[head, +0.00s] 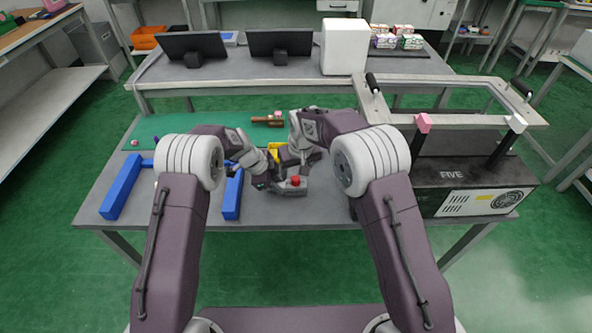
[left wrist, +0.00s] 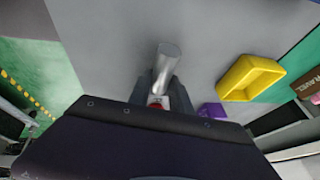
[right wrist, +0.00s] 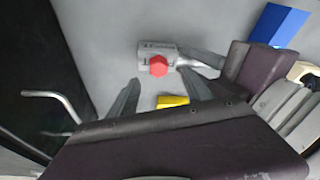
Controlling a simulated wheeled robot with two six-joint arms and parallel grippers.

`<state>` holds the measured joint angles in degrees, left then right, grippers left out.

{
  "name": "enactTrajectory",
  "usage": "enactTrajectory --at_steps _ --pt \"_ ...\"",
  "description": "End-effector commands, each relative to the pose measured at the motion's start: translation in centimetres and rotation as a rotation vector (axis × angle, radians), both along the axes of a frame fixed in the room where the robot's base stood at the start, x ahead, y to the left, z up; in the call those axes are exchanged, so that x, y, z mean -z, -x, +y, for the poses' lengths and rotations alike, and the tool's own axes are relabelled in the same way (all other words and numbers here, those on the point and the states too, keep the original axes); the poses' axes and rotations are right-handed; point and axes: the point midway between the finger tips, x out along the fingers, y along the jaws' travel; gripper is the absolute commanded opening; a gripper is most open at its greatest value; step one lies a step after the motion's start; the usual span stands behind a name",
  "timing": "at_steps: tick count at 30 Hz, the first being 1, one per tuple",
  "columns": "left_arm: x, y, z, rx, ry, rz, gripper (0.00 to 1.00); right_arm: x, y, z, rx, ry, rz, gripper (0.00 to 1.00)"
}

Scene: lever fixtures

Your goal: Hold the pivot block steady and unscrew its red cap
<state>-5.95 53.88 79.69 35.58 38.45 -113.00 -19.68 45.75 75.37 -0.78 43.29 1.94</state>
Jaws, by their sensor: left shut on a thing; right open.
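The pivot block (head: 292,189) is a grey metal piece on the table, with a red cap (head: 295,181) on top. In the right wrist view the block (right wrist: 150,48) shows dark markings beside the red cap (right wrist: 158,66). My left gripper (head: 274,186) is shut on the block from its side. In the left wrist view the grey body (left wrist: 168,58) sticks out past the fingers, and a bit of red shows close to the gripper. My right gripper (right wrist: 163,82) is open and empty. Its fingertips are apart from the cap, with the cap roughly between and beyond them.
A yellow bin (left wrist: 250,78) and a purple piece (left wrist: 211,111) lie near the block. Blue bars (head: 121,186) stand at the left of the table. A black box labelled FIVE (head: 460,190) with a metal frame stands at the right. The grey table front is clear.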

Motion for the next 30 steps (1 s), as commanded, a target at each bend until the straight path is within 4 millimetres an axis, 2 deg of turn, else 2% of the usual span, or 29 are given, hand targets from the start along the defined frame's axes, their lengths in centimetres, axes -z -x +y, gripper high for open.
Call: enactTrajectory --at_steps 7,21,27,30 --pt "0.0 0.0 0.0 0.0 0.0 0.0 0.0 0.4 0.0 0.0 -0.001 0.0 0.001 0.58" --pt "0.0 0.0 0.0 0.0 0.0 0.0 0.0 3.0 0.0 0.0 -0.002 0.0 0.002 0.58" --pt "0.0 0.0 0.0 0.0 0.0 0.0 0.0 3.0 0.0 0.0 -0.002 0.0 0.001 0.58" --pt "0.0 0.0 0.0 0.0 0.0 0.0 0.0 3.0 0.0 0.0 -0.002 0.0 0.001 0.3"
